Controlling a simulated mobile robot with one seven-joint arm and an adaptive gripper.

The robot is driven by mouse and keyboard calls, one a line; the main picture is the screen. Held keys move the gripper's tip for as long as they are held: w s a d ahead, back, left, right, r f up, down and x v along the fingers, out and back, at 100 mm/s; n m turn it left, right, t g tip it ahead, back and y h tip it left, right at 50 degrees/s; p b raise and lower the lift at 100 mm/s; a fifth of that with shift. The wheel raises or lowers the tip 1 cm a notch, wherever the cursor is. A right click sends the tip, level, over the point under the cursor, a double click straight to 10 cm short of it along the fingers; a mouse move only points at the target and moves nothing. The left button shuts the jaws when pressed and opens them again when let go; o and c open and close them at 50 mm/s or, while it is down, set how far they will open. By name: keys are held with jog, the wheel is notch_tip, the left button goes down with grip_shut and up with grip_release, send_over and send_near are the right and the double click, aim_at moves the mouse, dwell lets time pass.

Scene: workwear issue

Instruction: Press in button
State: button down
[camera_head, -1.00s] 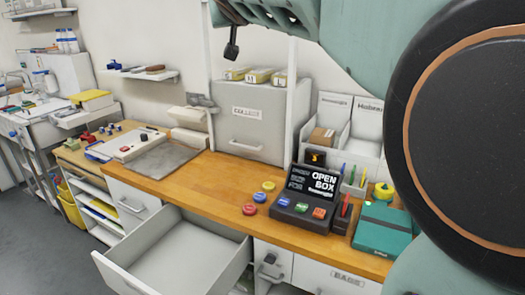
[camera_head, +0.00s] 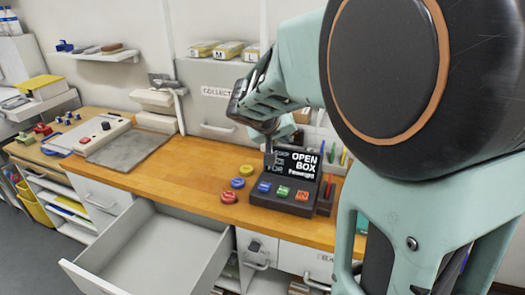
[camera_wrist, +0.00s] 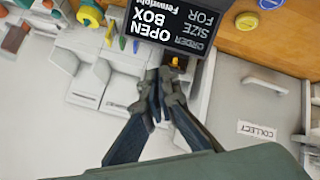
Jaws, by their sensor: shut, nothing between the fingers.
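A dark button box with a tilted black sign reading "OPEN BOX" (camera_head: 305,163) stands on the wooden counter. On its sloped front sit a blue button (camera_head: 264,187), a green button (camera_head: 283,191) and an orange-red button (camera_head: 302,195). Left of it are loose-looking round buttons: yellow (camera_head: 246,170), blue (camera_head: 238,183) and red (camera_head: 229,197). My gripper (camera_head: 269,155) is shut and empty, pointing down at the sign's left edge. In the wrist view its closed fingertips (camera_wrist: 163,74) lie near the inverted sign (camera_wrist: 160,22); contact cannot be told. The yellow button (camera_wrist: 246,21) shows there too.
An open drawer (camera_head: 150,250) juts out below the counter (camera_head: 185,170). A grey cabinet marked "COLLECT" (camera_head: 212,110) stands behind. A pen holder (camera_head: 326,195) adjoins the box at right. The counter left of the round buttons is clear, up to a grey mat (camera_head: 128,150).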

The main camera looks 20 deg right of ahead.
jog(key=g+h, duration=0.1)
jog(key=g, duration=0.1)
send_over(301, 196)
notch_tip(301, 196, down, 5)
jog(key=shift+f, duration=0.2)
jog(key=shift+f, duration=0.1)
jog(key=shift+m, duration=0.3)
notch_tip(301, 196, down, 8)
jog(key=b, duration=0.5)
jog(key=shift+b, duration=0.4)
jog(key=shift+f+b, duration=0.3)
jog(key=shift+b, duration=0.35)
jog(key=shift+f+b, duration=0.25)
jog(key=shift+b, duration=0.15)
jog(key=shift+f+b, duration=0.2)
jog(key=shift+b, duration=0.25)
